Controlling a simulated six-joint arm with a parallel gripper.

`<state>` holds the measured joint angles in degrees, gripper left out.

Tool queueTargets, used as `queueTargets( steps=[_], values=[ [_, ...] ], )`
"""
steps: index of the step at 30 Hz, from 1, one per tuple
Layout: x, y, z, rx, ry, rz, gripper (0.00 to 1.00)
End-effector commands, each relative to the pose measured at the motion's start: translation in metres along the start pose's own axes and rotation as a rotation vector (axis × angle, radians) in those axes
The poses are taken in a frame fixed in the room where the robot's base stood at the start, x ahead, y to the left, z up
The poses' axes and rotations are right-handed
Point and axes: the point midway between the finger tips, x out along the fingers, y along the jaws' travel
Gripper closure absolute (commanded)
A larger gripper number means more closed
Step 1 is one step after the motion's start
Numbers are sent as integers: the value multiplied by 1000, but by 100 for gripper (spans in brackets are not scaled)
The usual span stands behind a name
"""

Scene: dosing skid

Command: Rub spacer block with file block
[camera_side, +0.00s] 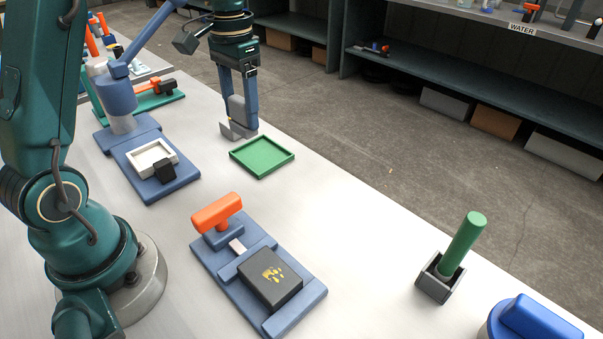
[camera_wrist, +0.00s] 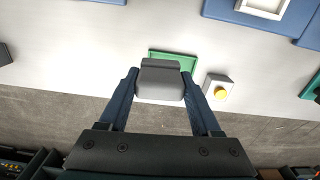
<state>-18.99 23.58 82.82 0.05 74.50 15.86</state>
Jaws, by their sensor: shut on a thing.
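My gripper (camera_wrist: 160,78) is shut on a grey block, which I take as the file block (camera_wrist: 160,85). In the side view the file block (camera_side: 237,107) hangs between the fingers, near the far edge of the bench and beside a green tray (camera_side: 262,156). The tray looks empty in the side view. A dark block with yellow patches on top, likely the spacer block (camera_side: 270,278), sits in a blue clamp fixture (camera_side: 222,268) with an orange handle (camera_side: 216,212). My gripper is well apart from it.
A small box with a yellow button (camera_wrist: 218,90) stands beside the tray. A blue fixture with a white frame (camera_side: 152,158) is left of the tray. A green rod (camera_side: 463,243) stands in a grey holder at the right. The bench between tray and holder is clear.

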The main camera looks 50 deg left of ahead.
Motion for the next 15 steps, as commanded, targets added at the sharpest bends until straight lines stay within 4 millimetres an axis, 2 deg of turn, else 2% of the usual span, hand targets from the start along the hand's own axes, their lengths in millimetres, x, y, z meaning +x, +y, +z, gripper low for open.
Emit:
queueTargets(
  steps=[8,15],
  values=[
    [-3,86,18,186,-9,-3,80],
    [-6,163,58,424,-9,-9,80]
  ],
)
